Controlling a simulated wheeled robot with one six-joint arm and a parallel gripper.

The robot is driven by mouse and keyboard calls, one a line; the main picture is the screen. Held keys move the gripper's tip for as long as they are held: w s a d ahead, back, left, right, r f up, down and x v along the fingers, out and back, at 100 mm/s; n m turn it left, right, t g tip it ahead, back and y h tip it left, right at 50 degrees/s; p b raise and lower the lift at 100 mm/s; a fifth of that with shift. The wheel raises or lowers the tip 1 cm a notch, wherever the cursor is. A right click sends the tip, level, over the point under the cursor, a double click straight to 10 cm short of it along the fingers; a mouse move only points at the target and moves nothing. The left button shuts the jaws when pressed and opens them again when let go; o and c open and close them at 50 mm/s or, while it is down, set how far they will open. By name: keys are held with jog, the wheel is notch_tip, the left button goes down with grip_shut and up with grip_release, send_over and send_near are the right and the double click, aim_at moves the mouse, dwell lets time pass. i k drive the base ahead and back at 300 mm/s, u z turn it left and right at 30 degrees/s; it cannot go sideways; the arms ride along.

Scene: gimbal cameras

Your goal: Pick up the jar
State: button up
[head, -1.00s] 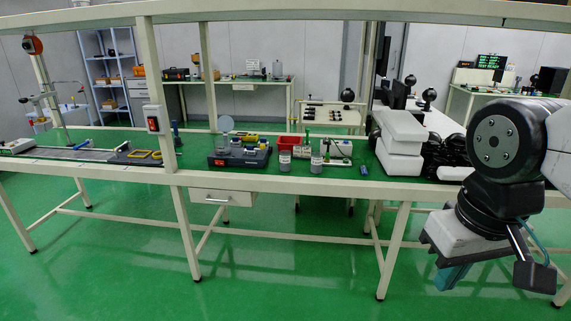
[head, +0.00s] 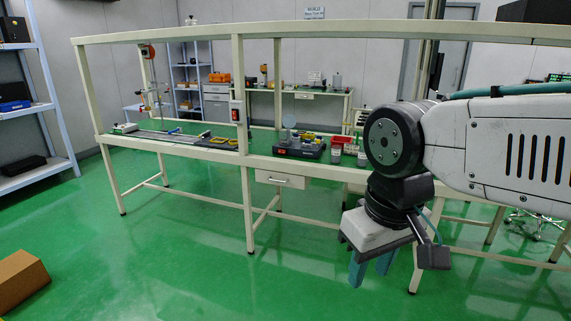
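Two small grey jar-like containers with pale labels stand near the front edge of the green-topped workbench (head: 200,152). The left jar (head: 336,155) shows just left of my arm, and the right jar (head: 362,159) is partly hidden by my arm's round joint. The task's jar could be either one; I cannot tell which. My gripper (head: 370,272) hangs in front of the bench, pointing down, below the benchtop and apart from the jars. Its two teal fingers are spread with a gap between them, and nothing shows between them.
A dark device (head: 299,150) stands left of the jars. A bench post (head: 240,110) carries a red switch. A drawer (head: 280,180) hangs under the benchtop. A cardboard box (head: 20,280) lies on the floor at lower left. Green floor before the bench is open.

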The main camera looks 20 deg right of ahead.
aim_at(337, 150)
jog(key=u, duration=0.5)
jog(key=i, duration=1.45)
jog(key=z, duration=0.9)
jog(key=i, duration=0.7)
jog(key=z, duration=1)
jog(key=i, duration=0.7)
jog(key=z, duration=0.05)
